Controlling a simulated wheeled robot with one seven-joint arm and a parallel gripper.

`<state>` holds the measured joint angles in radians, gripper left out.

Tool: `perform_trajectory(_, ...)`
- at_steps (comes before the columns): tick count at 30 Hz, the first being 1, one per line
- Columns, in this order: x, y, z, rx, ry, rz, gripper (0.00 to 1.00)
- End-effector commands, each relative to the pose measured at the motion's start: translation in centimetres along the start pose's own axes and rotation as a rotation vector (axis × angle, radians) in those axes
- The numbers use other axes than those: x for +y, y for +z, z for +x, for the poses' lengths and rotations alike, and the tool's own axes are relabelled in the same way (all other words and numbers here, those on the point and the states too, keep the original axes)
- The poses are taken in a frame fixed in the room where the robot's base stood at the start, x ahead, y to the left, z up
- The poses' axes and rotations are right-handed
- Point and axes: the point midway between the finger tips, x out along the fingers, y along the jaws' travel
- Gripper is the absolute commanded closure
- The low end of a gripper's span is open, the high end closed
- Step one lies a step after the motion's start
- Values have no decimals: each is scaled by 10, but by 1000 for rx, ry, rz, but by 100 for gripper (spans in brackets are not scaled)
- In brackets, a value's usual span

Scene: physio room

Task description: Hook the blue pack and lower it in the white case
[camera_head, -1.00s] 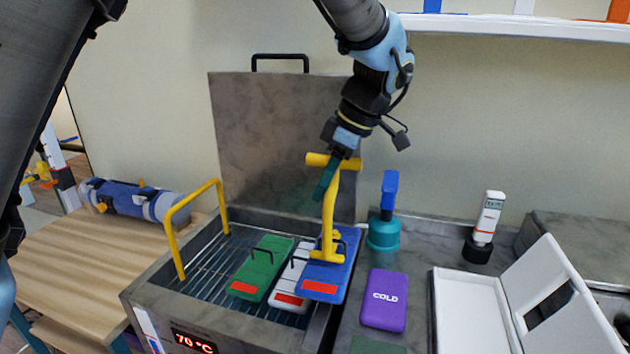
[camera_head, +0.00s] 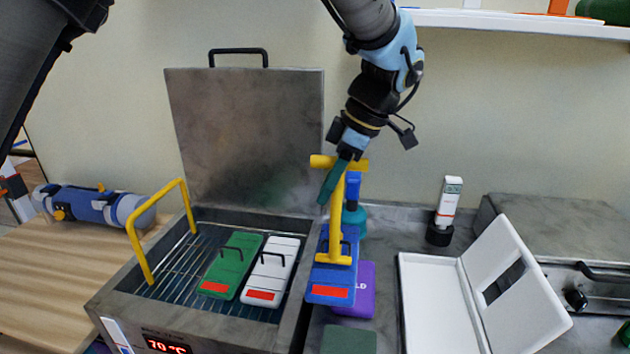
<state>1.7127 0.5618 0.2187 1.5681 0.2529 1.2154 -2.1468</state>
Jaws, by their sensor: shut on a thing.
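My gripper (camera_head: 341,166) is shut on the yellow hook tool (camera_head: 340,215), near its T-shaped top. The hook's lower end is at the handle of the blue pack (camera_head: 332,273), which has a red label. The blue pack hangs tilted over the right rim of the metal heating bath, partly in front of the purple pack. Whether it touches the rim I cannot tell. The white case (camera_head: 435,300) stands open to the right, its lid (camera_head: 515,288) tilted up on its right side. The part of its inside that shows looks empty.
Green (camera_head: 231,267) and white (camera_head: 270,270) packs lie on the rack of the bath (camera_head: 240,320), beside a yellow rail (camera_head: 140,245). A purple pack (camera_head: 363,285), a teal-based bottle (camera_head: 354,215) and a white thermometer (camera_head: 446,208) are on the grey counter.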

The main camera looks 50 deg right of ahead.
Motion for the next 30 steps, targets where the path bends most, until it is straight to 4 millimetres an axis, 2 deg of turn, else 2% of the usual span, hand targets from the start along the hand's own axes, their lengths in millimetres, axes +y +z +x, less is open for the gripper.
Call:
perform_trajectory(21, -9, 56, -26, -1, 2, 2, 100)
perform_trajectory(30, -10, 66, -29, 0, 1, 0, 100)
